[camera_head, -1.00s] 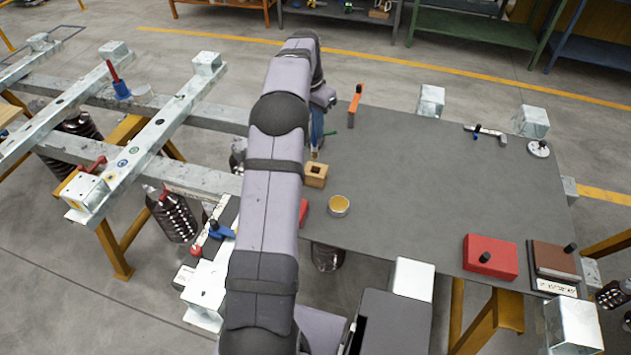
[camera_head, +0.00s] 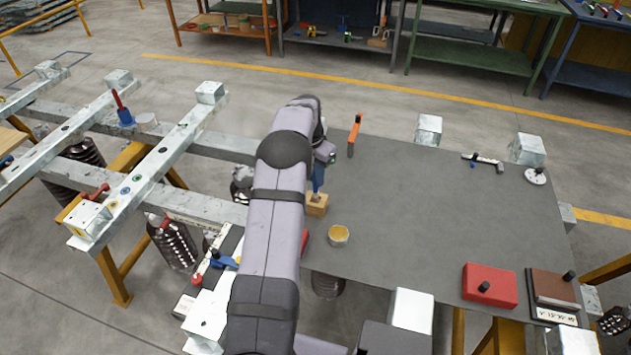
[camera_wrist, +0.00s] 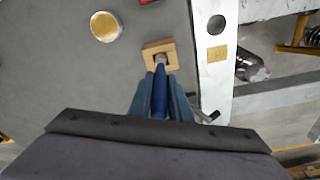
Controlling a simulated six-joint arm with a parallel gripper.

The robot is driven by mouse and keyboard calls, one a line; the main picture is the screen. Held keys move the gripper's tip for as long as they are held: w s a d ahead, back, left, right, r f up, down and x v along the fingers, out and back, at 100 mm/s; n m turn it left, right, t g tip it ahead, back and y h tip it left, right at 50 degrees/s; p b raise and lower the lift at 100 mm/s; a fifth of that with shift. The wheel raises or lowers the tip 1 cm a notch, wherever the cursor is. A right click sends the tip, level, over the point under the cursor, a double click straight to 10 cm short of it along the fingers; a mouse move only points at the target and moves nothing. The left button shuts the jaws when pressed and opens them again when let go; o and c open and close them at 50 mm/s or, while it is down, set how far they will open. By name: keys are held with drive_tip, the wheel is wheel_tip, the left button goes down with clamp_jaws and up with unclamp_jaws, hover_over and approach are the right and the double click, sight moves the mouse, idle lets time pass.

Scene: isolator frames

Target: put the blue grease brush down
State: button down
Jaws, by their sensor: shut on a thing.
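My gripper (camera_wrist: 160,98) is shut on the blue grease brush (camera_wrist: 160,104), with a finger on each side of its handle. The brush also shows in the head view (camera_head: 318,178), roughly upright below my wrist. Its lower end meets the top of the wooden block (camera_head: 317,207), where the hole is. The block also shows in the wrist view (camera_wrist: 168,48), with the brush's metal collar at its hole. The bristles are hidden, and I cannot tell how deep they sit.
A pot of yellow grease (camera_head: 338,236) stands near the block. A red item beside it is partly hidden by my arm. An orange-handled tool (camera_head: 354,133) lies near the table's far left edge. The middle of the grey table (camera_head: 430,210) is clear.

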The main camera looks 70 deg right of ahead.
sight(316, 192)
drive_tip(key=shift+f+p, duration=0.4)
drive_tip(key=shift+f, duration=1.15)
drive_tip(key=shift+f, duration=0.1)
drive_tip(key=c, duration=1.6)
unclamp_jaws()
drive_tip(key=shift+c, duration=0.2)
wheel_tip(316, 192, up, 12)
drive_tip(key=a+b, duration=0.1)
drive_tip(key=b, duration=0.2)
drive_tip(key=shift+w+a+r, duration=0.2)
drive_tip(key=shift+w, duration=0.1)
